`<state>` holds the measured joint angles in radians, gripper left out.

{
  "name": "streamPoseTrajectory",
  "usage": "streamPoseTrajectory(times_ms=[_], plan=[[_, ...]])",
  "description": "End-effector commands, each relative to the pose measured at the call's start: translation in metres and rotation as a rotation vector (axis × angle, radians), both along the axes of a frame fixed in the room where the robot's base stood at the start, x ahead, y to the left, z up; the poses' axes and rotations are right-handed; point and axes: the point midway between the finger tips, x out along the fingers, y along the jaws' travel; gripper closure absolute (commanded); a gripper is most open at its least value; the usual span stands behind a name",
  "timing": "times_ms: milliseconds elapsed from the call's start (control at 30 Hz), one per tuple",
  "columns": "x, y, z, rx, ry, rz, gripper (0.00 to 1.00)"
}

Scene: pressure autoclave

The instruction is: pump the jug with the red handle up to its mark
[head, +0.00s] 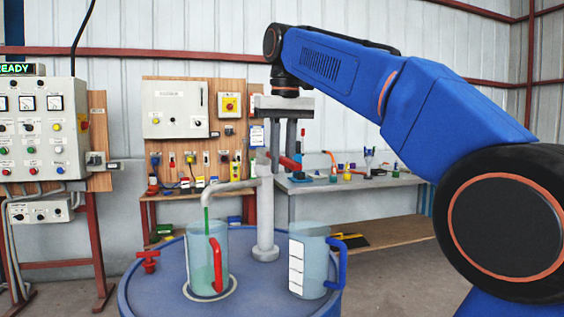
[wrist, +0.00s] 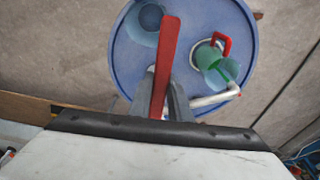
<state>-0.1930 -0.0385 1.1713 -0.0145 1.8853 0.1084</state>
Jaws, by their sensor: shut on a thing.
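The jug with the red handle (head: 207,262) stands upright on the blue drum, under the pump spout (head: 228,187). A green stream runs from the spout into it. I cannot make out its liquid level or its mark. In the wrist view this jug (wrist: 213,66) is at the upper right, below its red handle. My gripper (head: 291,147) is shut on the red pump lever (head: 288,163), to the right of the pump post. The lever also shows between the fingers in the wrist view (wrist: 166,60).
A second jug, with a blue handle (head: 309,262) and a white scale, stands right of the post on the drum top (head: 258,292). A red tap (head: 148,259) is on the drum's left edge. A control cabinet and a workbench stand behind.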

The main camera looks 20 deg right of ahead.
Motion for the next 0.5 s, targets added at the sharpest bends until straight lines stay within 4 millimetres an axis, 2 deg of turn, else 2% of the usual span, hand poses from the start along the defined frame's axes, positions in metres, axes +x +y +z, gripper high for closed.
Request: streamPoseTrajectory(times_ms=[33, 67, 100, 133, 500], plan=[[0.0003, -0.0001, 0.0005, 0.000, -0.003, 0.000, 1.00], [0.0003, -0.0001, 0.0005, 0.000, -0.003, 0.000, 0.78], [0.0003, -0.0001, 0.0005, 0.000, -0.003, 0.000, 0.69], [0.0002, -0.0001, 0.0005, 0.000, -0.003, 0.000, 0.64], [0.0001, 0.0000, 0.0001, 0.000, -0.002, 0.000, 0.64]])
